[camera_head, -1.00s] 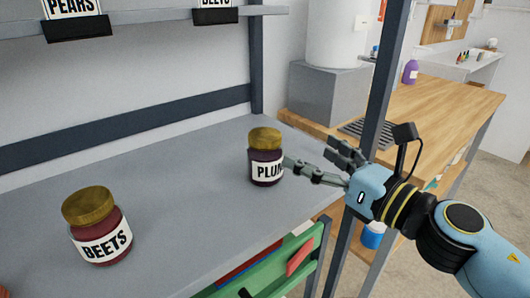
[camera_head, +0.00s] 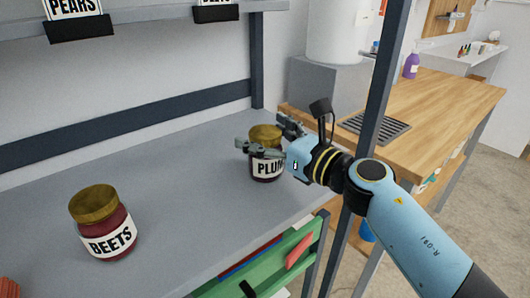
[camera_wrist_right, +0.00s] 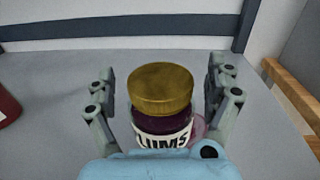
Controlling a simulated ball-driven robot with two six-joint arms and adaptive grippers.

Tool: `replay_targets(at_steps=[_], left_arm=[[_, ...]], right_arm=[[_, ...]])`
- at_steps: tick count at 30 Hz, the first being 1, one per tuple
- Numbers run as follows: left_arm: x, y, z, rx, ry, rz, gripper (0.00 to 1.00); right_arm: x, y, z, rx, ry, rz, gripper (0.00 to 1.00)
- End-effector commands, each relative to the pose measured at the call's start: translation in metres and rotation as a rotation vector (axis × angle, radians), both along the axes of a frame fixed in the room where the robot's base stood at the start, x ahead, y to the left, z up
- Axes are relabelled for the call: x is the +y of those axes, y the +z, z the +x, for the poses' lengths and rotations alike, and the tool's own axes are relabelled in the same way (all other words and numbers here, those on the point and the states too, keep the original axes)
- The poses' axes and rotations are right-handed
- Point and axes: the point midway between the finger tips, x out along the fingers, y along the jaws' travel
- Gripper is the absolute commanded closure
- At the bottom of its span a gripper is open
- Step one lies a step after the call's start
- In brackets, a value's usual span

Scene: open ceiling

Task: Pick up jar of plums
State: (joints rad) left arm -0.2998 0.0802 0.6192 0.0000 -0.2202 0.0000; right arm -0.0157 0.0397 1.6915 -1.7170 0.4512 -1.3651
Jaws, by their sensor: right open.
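The jar of plums (camera_head: 265,166) stands upright on the grey shelf, with a gold lid, dark purple contents and a white label. It also shows in the right wrist view (camera_wrist_right: 161,106), between the two fingers. My right gripper (camera_head: 265,135) is open around the jar, one finger on each side. In the right wrist view, gaps show between the lid and both fingers (camera_wrist_right: 163,85). The lower part of the jar is hidden by my gripper's body there. My left gripper is not in view.
A jar of beets (camera_head: 103,225) stands on the grey shelf (camera_head: 180,190) to the left. A dark upright post (camera_head: 378,95) rises close to my right arm. A green tray (camera_head: 265,268) sits below the shelf. A wooden counter (camera_head: 450,105) lies at the right.

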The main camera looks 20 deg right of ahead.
Motion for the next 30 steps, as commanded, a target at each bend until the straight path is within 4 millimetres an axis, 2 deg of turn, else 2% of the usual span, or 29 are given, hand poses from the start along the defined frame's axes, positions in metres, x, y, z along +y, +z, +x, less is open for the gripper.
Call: replay_targets(at_steps=[4, 24, 30], left_arm=[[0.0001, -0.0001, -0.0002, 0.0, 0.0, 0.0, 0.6], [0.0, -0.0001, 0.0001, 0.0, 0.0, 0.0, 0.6], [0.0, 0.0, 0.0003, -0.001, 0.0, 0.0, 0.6]], right_arm=[[-0.0002, -0.0002, -0.0002, 0.0, 0.0, 0.0, 0.13], [-0.0003, -0.0011, -0.0008, 0.002, 0.0, 0.002, 0.99], [-0.0001, 0.0, -0.0006, 0.001, 0.0, 0.003, 1.0]])
